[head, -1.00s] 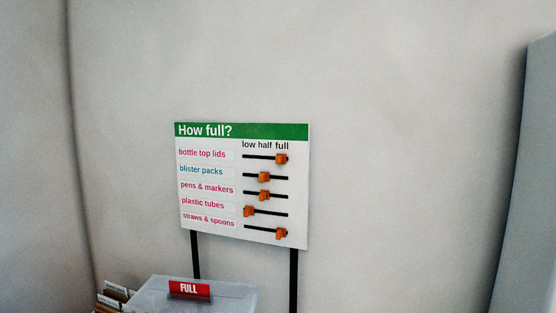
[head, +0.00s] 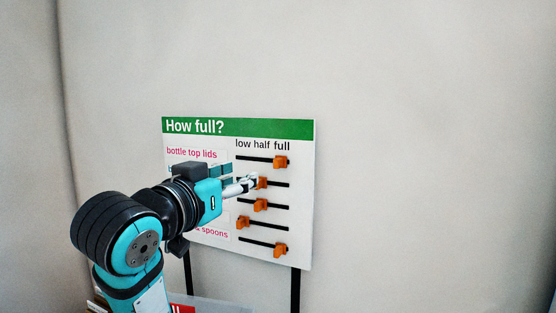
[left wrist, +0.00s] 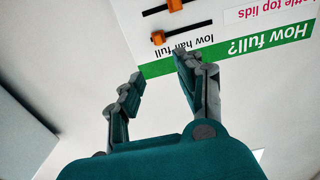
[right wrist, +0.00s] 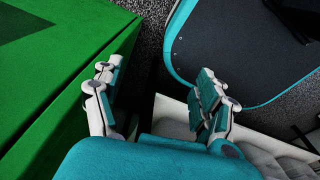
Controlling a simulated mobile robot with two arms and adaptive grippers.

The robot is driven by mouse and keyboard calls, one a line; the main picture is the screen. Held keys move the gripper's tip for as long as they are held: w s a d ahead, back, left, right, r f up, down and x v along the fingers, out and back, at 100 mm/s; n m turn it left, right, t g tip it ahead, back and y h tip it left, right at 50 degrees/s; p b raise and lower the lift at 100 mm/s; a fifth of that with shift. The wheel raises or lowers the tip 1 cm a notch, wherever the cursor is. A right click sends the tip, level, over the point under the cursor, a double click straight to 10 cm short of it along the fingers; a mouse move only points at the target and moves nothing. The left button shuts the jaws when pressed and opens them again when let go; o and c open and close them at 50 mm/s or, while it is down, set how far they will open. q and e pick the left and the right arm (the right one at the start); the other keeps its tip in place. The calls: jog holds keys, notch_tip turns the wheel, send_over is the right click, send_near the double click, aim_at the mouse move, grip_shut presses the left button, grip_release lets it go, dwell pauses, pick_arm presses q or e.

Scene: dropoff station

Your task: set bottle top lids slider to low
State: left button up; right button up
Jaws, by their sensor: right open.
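The "How full?" board (head: 210,126) stands against the wall in the head view. The bottle top lids slider's orange knob (head: 281,161) is at the full end of the top track. In the left wrist view the board is upside down, and the same knob (left wrist: 157,38) shows beyond the fingers. My left gripper (head: 238,176) is in front of the board, just below and left of that knob, near the blister packs row. Its fingers (left wrist: 160,68) are apart and empty. My right gripper (right wrist: 158,85) is open and empty, away from the board.
Lower orange knobs sit close by: blister packs (head: 262,183), pens and markers (head: 260,205), plastic tubes (head: 242,222), straws and spoons (head: 280,249). A clear bin (head: 235,304) stands below the board. A green surface (right wrist: 50,70) lies beside my right gripper.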

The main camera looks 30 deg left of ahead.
aim_at(275, 162)
jog(key=s+d+r+p, duration=0.1)
jog(key=s, duration=0.4)
pick_arm(q)
jog(key=w, duration=0.4)
jog(key=w+p, duration=0.1)
jog(key=w, duration=0.3)
jog(key=w+p, duration=0.1)
jog(key=w, duration=0.3)
jog(key=shift+w+a, duration=0.35)
jog(key=shift+w, duration=0.05)
jog(key=shift+w+p, duration=0.45)
jog(key=shift+w, duration=0.65)
jog(key=shift+w+a+f, duration=0.1)
jog(key=shift+w, duration=0.4)
grip_shut()
pick_arm(e)
jog(key=w+r, duration=0.3)
jog(key=shift+w+a, duration=0.15)
jog(key=shift+a, duration=0.2)
jog(key=shift+d, duration=0.15)
